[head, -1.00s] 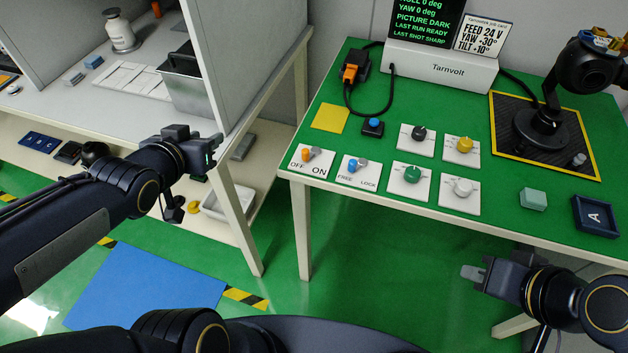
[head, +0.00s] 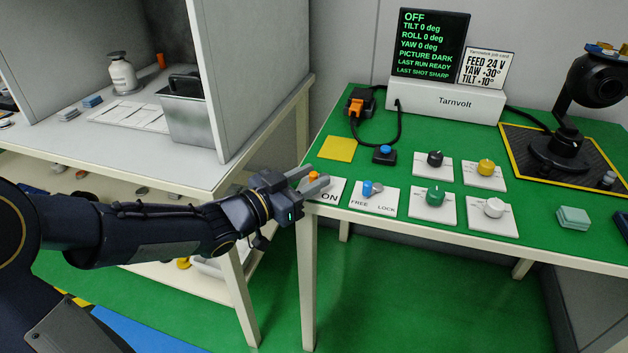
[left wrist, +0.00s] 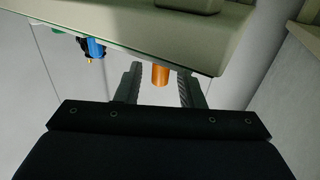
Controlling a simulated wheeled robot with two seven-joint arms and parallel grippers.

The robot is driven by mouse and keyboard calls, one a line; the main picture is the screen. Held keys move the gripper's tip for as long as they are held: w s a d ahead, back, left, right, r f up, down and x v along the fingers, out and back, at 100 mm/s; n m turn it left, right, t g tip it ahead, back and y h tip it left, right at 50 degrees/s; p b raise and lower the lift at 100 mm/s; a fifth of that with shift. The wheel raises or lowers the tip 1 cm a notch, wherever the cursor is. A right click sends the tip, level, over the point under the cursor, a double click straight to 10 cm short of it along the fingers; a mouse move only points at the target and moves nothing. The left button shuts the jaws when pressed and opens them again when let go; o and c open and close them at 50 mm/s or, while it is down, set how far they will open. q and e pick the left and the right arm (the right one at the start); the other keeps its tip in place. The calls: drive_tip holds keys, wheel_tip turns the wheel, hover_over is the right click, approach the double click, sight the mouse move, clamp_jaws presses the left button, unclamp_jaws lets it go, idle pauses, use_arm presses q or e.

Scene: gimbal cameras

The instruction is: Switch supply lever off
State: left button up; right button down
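The lever with the orange knob (head: 313,176) stands on a white OFF/ON plate (head: 331,189) at the table's front left corner. "ON" is readable; my gripper covers the "OFF" side. My left gripper (head: 312,178) reaches in from the left, its two fingers on either side of the orange knob. In the left wrist view the orange knob (left wrist: 161,75) sits between the spread fingers (left wrist: 159,72), with a gap on each side. The lever's exact lean is hidden. The screen (head: 432,43) reads OFF at the top. My right gripper is out of view.
The blue-knobbed FREE/LOCK lever (head: 372,188) stands just right of the orange one. Several dials, including a green dial (head: 435,196), stand farther right. A yellow square (head: 338,149) and a blue button (head: 384,152) lie behind. A grey partition (head: 250,70) rises at left.

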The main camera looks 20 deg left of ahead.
use_arm(q)
drive_tip(key=shift+w+d, duration=0.35)
drive_tip(key=shift+w, duration=0.15)
clamp_jaws()
drive_tip(key=h+p, duration=0.1)
drive_tip(key=m+g+p, duration=0.1)
drive_tip(key=p, duration=0.1)
drive_tip(key=shift+w+a+r+h, duration=0.15)
drive_tip(key=shift+a+r+h, duration=0.15)
drive_tip(key=shift+h, duration=0.1)
drive_tip(key=shift+f+m+g+p, duration=0.1)
drive_tip(key=shift+m+g+p, duration=0.3)
drive_tip(key=shift+p, duration=0.05)
drive_tip(key=shift+f+h, duration=0.15)
drive_tip(key=shift+h, duration=0.25)
